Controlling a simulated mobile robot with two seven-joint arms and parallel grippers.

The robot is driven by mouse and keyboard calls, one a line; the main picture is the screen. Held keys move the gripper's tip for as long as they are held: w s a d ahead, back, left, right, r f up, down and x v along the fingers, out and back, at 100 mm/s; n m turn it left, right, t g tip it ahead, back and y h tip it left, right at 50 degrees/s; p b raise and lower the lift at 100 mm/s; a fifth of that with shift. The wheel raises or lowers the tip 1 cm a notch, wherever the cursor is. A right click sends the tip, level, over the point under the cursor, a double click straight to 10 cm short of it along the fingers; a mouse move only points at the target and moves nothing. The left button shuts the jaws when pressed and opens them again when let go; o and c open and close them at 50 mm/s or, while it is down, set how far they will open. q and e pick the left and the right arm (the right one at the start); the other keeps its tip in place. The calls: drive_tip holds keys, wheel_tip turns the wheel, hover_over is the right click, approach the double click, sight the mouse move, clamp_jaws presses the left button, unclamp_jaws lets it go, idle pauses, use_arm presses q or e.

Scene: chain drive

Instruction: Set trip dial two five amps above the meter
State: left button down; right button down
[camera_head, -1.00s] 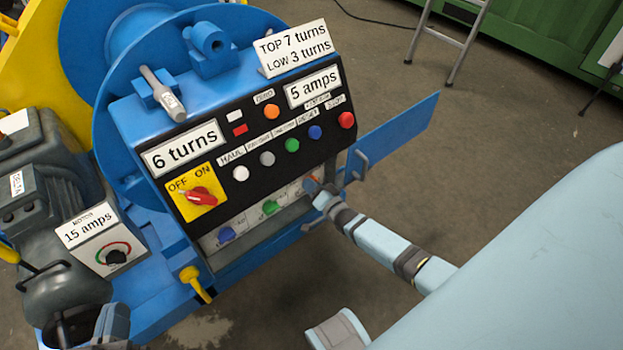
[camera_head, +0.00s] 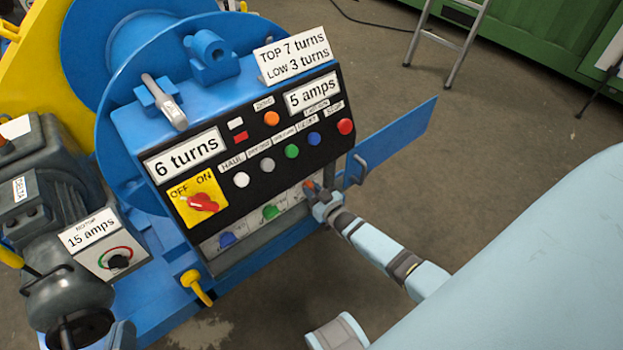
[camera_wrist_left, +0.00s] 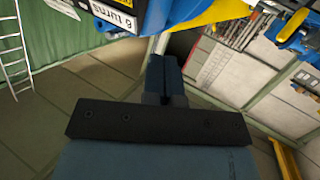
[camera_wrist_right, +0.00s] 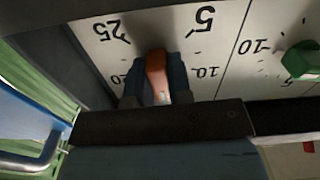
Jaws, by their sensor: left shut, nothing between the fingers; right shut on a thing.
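The black control panel carries a meter (camera_head: 313,92) that reads "5 amps". Below it, a pale lower panel has a blue dial (camera_head: 227,239), a green dial (camera_head: 270,212) and an orange dial (camera_head: 308,185). My right gripper (camera_head: 318,197) is shut on the orange dial. In the right wrist view the orange dial (camera_wrist_right: 156,72) sits between the fingers, with marks such as 5, 10 and 25 around it. Its exact setting is hard to read, partly hidden by the fingers. My left gripper (camera_wrist_left: 165,75) is shut and empty, away from the panel.
A motor box (camera_head: 106,247) reads "15 amps". A sign (camera_head: 292,55) reads "TOP 7 turns, LOW 3 turns". The turns display (camera_head: 184,155) reads "6 turns". A red switch (camera_head: 203,202) is on yellow. A blue plate (camera_head: 390,140) juts out beside my right gripper.

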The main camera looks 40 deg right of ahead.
drive_tip(key=n, duration=0.4)
drive_tip(key=shift+d+n, duration=0.1)
drive_tip(key=shift+n, duration=0.2)
drive_tip(key=n, duration=0.2)
drive_tip(key=shift+n, duration=0.4)
drive_tip(key=shift+n+b, duration=0.4)
drive_tip(key=shift+n, duration=1.7)
use_arm(q)
drive_tip(key=shift+w+d+r+t+h, duration=0.2)
drive_tip(key=shift+d+r+t, duration=0.1)
drive_tip(key=shift+r, duration=0.35)
drive_tip(key=shift+w+d+r+t+h, duration=0.1)
drive_tip(key=shift+d+r+t+h, duration=0.15)
drive_tip(key=shift+r, duration=0.35)
use_arm(e)
drive_tip(key=shift+d+r+n, duration=0.1)
drive_tip(key=shift+n, duration=0.4)
use_arm(q)
drive_tip(key=shift+s+f, duration=0.1)
drive_tip(key=shift+s, duration=0.05)
drive_tip(key=shift+a+f, duration=0.1)
use_arm(e)
drive_tip(key=c, duration=1)
unclamp_jaws()
drive_tip(key=shift+c, duration=0.2)
